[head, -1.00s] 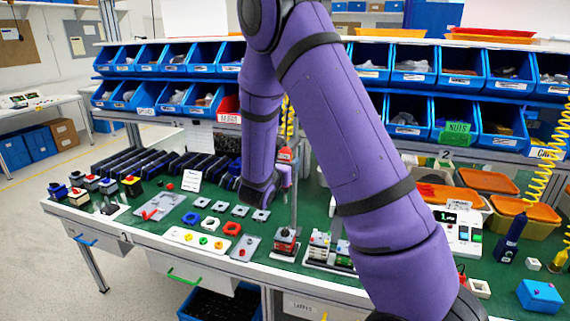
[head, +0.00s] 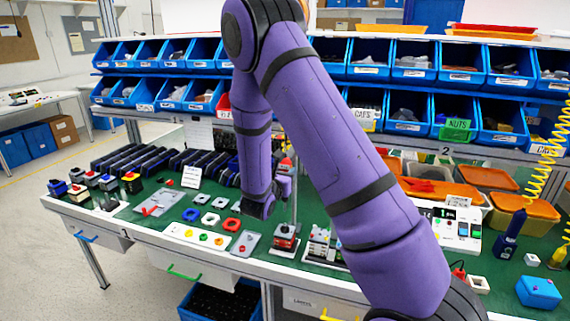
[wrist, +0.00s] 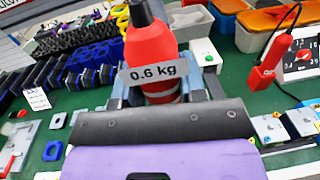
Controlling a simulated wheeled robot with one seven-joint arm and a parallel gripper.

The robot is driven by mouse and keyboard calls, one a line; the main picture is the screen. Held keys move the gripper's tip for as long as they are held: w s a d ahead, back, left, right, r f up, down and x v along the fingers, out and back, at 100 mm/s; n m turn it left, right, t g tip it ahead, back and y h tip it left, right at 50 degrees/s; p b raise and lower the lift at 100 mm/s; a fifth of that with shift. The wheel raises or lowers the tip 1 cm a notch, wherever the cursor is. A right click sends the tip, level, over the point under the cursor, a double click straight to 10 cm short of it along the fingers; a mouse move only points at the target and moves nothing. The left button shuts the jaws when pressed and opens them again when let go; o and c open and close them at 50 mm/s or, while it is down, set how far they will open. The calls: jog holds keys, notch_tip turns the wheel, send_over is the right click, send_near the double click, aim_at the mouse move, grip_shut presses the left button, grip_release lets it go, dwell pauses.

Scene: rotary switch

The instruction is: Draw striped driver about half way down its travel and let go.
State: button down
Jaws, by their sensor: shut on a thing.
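The driver (wrist: 152,45) is red with a black top and a white "0.6 kg" label. A pale band shows low on its body in the wrist view. My gripper (wrist: 166,92) is shut on its body, with a finger on each side. The driver stands about upright above the bench. In the head view the red driver (head: 286,163) shows small beside my gripper (head: 284,187), partly hidden by my arm. The driver's lower end is hidden behind my gripper in the wrist view.
Below my gripper on the green bench (head: 175,207) stands a small red-and-grey block (head: 286,238), with a fixture (head: 320,243) to its right. Blue bins (head: 410,110) line the back. A red corded tool (wrist: 268,65) hangs at right.

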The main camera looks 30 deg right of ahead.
jog(key=shift+f, duration=0.7)
jog(key=c, duration=0.7)
grip_release()
jog(key=shift+a, duration=0.15)
jog(key=v, duration=1)
jog(key=shift+s+a, duration=0.2)
jog(key=shift+a, duration=0.05)
